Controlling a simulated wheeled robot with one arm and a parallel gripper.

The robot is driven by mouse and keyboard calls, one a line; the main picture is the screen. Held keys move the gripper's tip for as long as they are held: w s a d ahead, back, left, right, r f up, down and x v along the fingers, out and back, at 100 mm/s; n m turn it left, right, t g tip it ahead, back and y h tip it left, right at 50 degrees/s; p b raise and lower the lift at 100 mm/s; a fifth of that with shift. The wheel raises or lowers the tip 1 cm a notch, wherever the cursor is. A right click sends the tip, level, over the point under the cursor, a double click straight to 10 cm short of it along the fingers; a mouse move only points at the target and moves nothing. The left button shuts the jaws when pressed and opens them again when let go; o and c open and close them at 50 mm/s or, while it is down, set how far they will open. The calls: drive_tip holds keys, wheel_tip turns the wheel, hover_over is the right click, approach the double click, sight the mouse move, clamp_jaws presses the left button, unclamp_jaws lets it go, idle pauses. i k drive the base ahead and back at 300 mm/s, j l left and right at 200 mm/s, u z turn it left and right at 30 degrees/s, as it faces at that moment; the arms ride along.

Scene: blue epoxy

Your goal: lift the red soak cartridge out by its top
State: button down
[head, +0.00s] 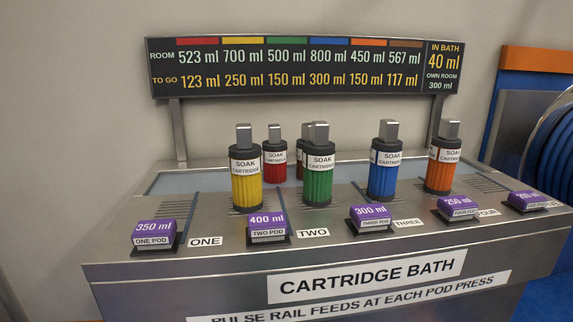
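The red soak cartridge (275,168) stands upright at the back of the cartridge bath in the head view, between the yellow and green cartridges. It has a dark cap and a grey block-shaped top (274,132), which shows clear. A white soak label wraps its upper body. Its left edge is close to the yellow cartridge in the picture, and its lowest part is hard to make out. My gripper is not in view.
Yellow (246,187), green (318,186), blue (384,176) and orange (442,170) cartridges stand in front or to the right. A brown one (302,160) is mostly hidden behind the green. Purple pods (267,221) line the front ledge. A display board (300,68) rises behind.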

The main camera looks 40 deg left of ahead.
sight(275, 149)
drive_tip(key=j+u, duration=0.1)
drive_tip(key=u, duration=0.4)
drive_tip(key=j+u, duration=0.15)
drive_tip(key=u, duration=0.3)
drive_tip(key=j+u, duration=0.1)
drive_tip(key=u, duration=0.4)
drive_tip(key=k, duration=0.15)
